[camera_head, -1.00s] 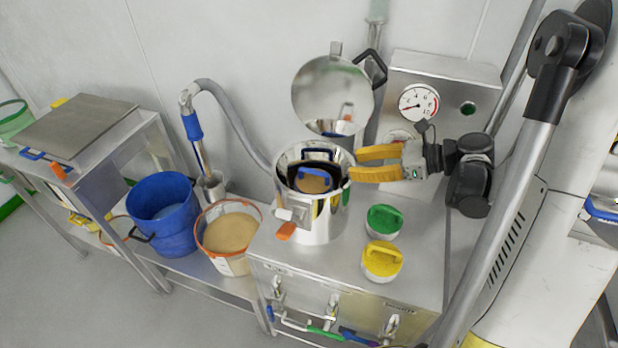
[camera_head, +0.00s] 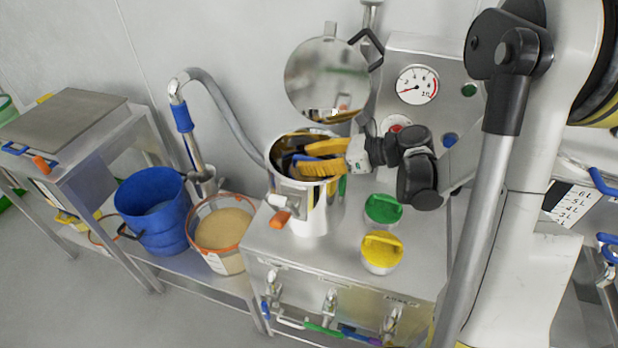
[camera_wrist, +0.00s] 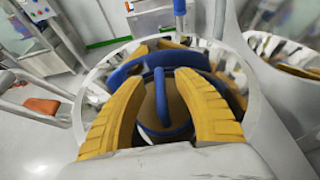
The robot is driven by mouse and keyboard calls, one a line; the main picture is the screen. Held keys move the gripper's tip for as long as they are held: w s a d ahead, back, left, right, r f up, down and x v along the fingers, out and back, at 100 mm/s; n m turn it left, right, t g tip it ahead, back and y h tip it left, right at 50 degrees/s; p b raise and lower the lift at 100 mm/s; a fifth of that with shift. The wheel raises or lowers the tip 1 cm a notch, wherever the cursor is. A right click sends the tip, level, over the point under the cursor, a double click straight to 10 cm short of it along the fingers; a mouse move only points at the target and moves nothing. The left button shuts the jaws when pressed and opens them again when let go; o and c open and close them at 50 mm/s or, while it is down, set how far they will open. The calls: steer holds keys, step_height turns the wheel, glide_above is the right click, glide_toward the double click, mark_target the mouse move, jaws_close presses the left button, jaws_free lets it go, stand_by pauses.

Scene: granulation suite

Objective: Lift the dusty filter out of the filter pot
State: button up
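The steel filter pot (camera_head: 318,212) stands on the steel cabinet with its round lid (camera_head: 327,80) swung up behind it. The dusty filter (camera_wrist: 172,102) sits inside the pot, tan on top with a blue rim and a blue bar handle (camera_wrist: 161,96). My gripper (camera_head: 296,162) has its yellow fingers reaching into the pot mouth from the right. In the wrist view the fingers (camera_wrist: 163,78) are spread apart, one on each side of the blue handle, with gaps to it. In the head view the fingers hide most of the filter.
A green-lidded tub (camera_head: 382,210) and a yellow-lidded tub (camera_head: 381,252) stand on the cabinet top (camera_head: 330,250) right of the pot. A bucket of tan powder (camera_head: 222,232) and a blue bucket (camera_head: 156,208) are at left. A gauge panel (camera_head: 418,84) and grey hose (camera_head: 226,116) stand behind.

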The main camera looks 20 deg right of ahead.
jaws_close()
steer(key=shift+r, duration=0.1)
